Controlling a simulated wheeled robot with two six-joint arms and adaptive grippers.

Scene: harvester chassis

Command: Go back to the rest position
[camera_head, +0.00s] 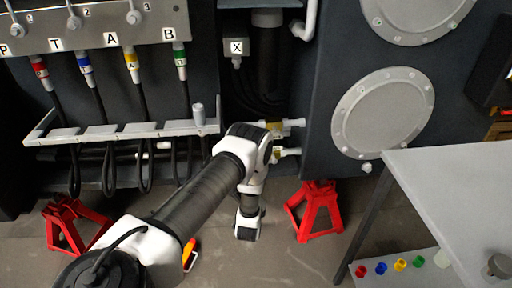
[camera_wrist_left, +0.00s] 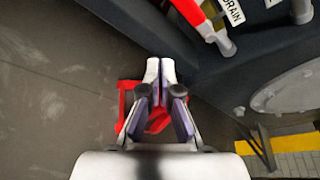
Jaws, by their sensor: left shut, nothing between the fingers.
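My left arm (camera_head: 205,190) comes in from the lower left in the head view and reaches toward the chassis, and its end (camera_head: 248,222) hangs over the floor between the red stands. I cannot make out the fingers in that view. In the left wrist view my left gripper (camera_wrist_left: 160,68) is shut, with its fingers together and nothing between them. A red stand (camera_wrist_left: 128,100) shows behind and beside the fingers, apparently apart from them. My right gripper is in neither view.
Red jack stands (camera_head: 314,210) (camera_head: 72,225) stand on the floor under the chassis. Hoses with colored collars (camera_head: 84,64) hang at the upper left. A grey table (camera_head: 460,190) is at the right. A red handle by a DRAIN label (camera_wrist_left: 200,18) is at the wrist view's upper right.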

